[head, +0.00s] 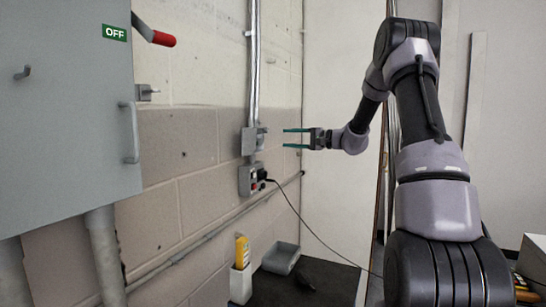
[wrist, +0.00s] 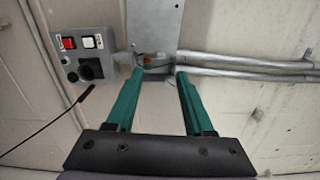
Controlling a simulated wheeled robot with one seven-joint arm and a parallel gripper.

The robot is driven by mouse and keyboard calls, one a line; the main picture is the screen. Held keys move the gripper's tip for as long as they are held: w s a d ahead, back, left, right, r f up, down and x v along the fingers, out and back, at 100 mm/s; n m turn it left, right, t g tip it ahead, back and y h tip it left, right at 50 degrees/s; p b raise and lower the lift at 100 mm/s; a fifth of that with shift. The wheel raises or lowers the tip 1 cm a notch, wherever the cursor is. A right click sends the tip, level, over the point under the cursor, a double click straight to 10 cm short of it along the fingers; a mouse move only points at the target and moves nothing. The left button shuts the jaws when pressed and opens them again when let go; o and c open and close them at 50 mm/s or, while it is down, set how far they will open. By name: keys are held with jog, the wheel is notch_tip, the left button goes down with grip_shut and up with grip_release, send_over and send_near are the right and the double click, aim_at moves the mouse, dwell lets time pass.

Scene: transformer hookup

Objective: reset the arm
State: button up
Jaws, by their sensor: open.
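My gripper (head: 296,138) is at the end of my arm, which reaches left toward the block wall. Its two green fingers are apart, with nothing between them. In the wrist view my gripper (wrist: 158,75) points at the wall, its fingertips just short of a grey metal box (wrist: 180,25) on the conduit. The box also shows in the head view (head: 248,141), left of the fingertips. I cannot tell whether the fingertips touch it. A grey control box (wrist: 84,50) with a red and a white switch is left of the fingers; a black cable runs from it.
A grey cabinet (head: 65,120) with an OFF label and red-handled lever (head: 155,35) stands at left. Below are a yellow device (head: 242,252) in a white holder (head: 240,284) and a grey bin (head: 281,258). The black cable (head: 318,232) hangs across to the right.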

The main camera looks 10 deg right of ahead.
jog(key=s+a+r+n+g+h, duration=0.1)
jog(key=s+a+g+h, duration=0.15)
jog(key=s, duration=0.55)
jog(key=s+a+r+n+g+h, duration=0.1)
jog(key=s+a, duration=0.2)
jog(key=s, duration=0.4)
jog(key=s+a+r+n+g+h, duration=0.2)
jog(key=s+a, duration=0.1)
jog(key=s, duration=0.5)
jog(key=s+d+f+t+h, duration=0.1)
jog(key=s+d+h, duration=0.2)
jog(key=s, duration=0.6)
jog(key=s+d+t+h, duration=0.1)
jog(key=s+d+h, duration=0.3)
jog(key=s, duration=0.6)
jog(key=shift+s+d+f, duration=0.2)
jog(key=shift+d+f, duration=0.2)
jog(key=shift+t, duration=0.25)
